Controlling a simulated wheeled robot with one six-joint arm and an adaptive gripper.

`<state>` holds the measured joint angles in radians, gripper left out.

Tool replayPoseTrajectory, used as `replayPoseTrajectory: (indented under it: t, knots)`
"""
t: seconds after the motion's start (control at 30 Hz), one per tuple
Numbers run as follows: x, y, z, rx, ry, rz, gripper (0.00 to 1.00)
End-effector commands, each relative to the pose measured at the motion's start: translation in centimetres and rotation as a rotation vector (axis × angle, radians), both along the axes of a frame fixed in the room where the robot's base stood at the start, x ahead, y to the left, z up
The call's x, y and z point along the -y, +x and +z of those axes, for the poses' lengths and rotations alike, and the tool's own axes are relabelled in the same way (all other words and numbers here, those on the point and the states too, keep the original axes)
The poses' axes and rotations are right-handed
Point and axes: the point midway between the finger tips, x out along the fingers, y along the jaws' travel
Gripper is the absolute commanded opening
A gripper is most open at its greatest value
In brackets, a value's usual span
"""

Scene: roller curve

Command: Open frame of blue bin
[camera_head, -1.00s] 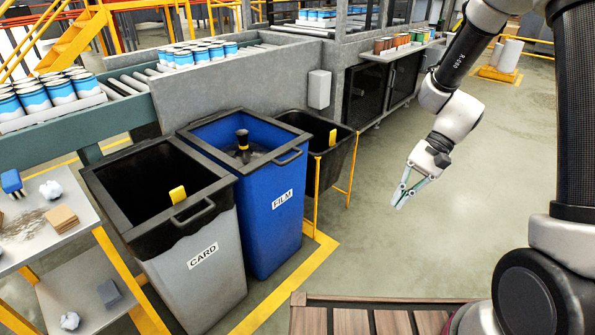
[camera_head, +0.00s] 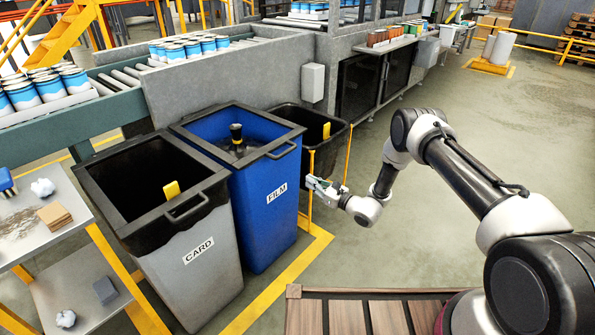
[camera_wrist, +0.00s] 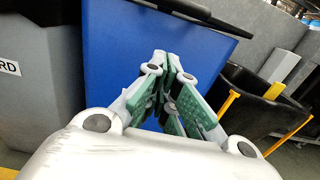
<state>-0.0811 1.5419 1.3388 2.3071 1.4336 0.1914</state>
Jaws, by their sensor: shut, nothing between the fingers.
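The blue bin (camera_head: 263,211), labelled FILM, stands between the grey CARD bin and a black bin. Its dark frame (camera_head: 176,127) lies flat around the top, with a black handle (camera_head: 283,152) on the right side. My gripper (camera_head: 309,181) is to the right of the blue bin, below the handle's height and apart from the handle. In the wrist view my gripper (camera_wrist: 171,62) is shut and empty, with its fingers pointing at the blue side wall (camera_wrist: 115,60). The handle (camera_wrist: 205,14) shows above the fingertips there.
The grey CARD bin (camera_head: 200,262) stands at left. The black bin (camera_head: 292,121), with a yellow post frame (camera_head: 311,190), stands close behind my gripper. A wooden slatted surface (camera_head: 390,315) is at the front. Open floor lies to the right.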

Motion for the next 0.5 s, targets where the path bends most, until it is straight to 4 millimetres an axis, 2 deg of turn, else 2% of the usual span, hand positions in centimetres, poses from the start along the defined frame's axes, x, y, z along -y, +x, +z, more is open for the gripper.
replayPoseTrajectory:
  t: [0.17,0.5]
  knots:
    - [-2.0,1.4,0.2,0.004,0.000,0.004,0.00]
    - [-7.7,5.7,0.4,0.003,-0.001,0.005,0.00]
